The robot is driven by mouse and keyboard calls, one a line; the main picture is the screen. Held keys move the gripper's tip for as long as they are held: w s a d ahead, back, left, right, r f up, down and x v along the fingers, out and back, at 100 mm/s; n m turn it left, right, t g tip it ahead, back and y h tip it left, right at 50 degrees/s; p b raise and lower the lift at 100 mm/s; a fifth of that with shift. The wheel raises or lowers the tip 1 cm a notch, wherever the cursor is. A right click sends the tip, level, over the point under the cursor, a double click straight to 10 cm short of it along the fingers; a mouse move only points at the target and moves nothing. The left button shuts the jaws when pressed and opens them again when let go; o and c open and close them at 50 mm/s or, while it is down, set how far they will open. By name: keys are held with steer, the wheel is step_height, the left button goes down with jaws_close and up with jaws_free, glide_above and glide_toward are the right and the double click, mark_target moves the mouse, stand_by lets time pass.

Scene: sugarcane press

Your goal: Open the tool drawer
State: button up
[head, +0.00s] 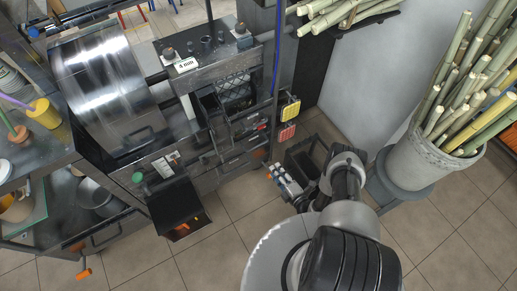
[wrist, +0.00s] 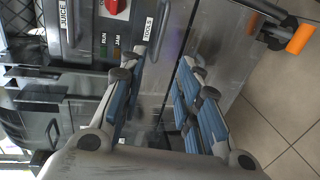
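The tool drawer's front (wrist: 172,55) shows in the wrist view, with a "TOOLS" label (wrist: 148,28) and a curved grey bar handle (wrist: 161,35) at the top middle. The front looks flush with the cabinet, so the drawer appears shut. My gripper (wrist: 163,62) is open, its two blue-padded fingers apart with nothing between them. The handle lies just beyond the fingertips, apart from them as far as I can see. In the head view my gripper (head: 274,172) is low, to the right of the cabinet fronts; the "TOOLS" label cannot be read there.
In the wrist view a red knob (wrist: 114,6) and a "JUICE" label (wrist: 68,18) are at the upper left, and an orange-ended handle (wrist: 298,40) is at the right. A cane pot (head: 420,165) stands at the right in the head view. Tiled floor (head: 225,235) is clear in front.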

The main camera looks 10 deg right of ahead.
steer(key=b+x, duration=0.5)
steer(key=x, duration=1.1)
steer(key=shift+c, duration=0.5)
steer(key=shift+s, duration=0.1)
jaws_close()
